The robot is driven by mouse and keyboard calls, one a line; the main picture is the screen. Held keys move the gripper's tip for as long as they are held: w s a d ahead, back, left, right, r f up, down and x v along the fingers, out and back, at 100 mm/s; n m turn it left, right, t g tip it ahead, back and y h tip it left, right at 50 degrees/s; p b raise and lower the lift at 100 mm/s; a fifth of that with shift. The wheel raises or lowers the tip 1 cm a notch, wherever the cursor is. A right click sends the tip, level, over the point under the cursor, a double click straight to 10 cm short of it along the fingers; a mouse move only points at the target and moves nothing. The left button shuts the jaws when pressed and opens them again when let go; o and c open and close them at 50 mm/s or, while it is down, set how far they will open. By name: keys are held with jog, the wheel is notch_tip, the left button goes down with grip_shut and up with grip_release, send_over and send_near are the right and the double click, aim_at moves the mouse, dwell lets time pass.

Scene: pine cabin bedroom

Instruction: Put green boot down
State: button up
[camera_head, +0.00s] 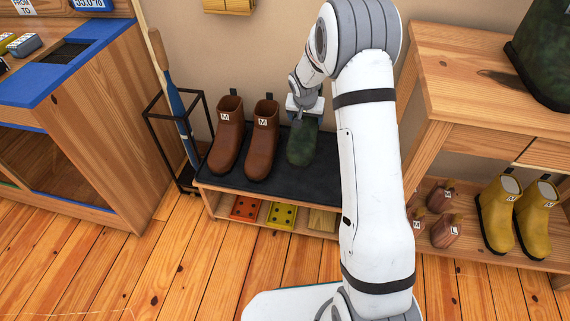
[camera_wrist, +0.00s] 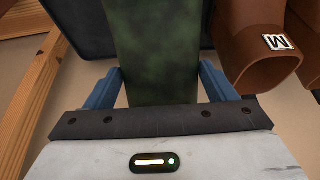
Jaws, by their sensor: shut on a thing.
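The green boot (camera_head: 302,146) is dark mottled green and stands upright at the dark top of a low wooden bench (camera_head: 262,194), right of two brown boots. My gripper (camera_head: 304,108) is above it, shut on its upper part. In the wrist view the green boot (camera_wrist: 152,50) fills the space between my two blue fingers (camera_wrist: 162,88). Whether its sole touches the bench top is hard to tell. My arm hides the right end of the bench.
Two brown boots (camera_head: 262,140) marked M stand close on the left. A black stand (camera_head: 180,140) with a bat is further left. Yellow boots (camera_head: 516,212) and small brown boots (camera_head: 446,230) sit on a shelf at right. A large dark green item (camera_head: 545,55) stands above.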

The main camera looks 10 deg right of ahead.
aim_at(304, 138)
notch_tip(304, 138, down, 10)
jog(key=b, duration=0.4)
jog(key=shift+f+b, duration=0.2)
jog(key=shift+b, duration=0.15)
jog(key=o, duration=1.8)
jog(key=shift+o, duration=0.2)
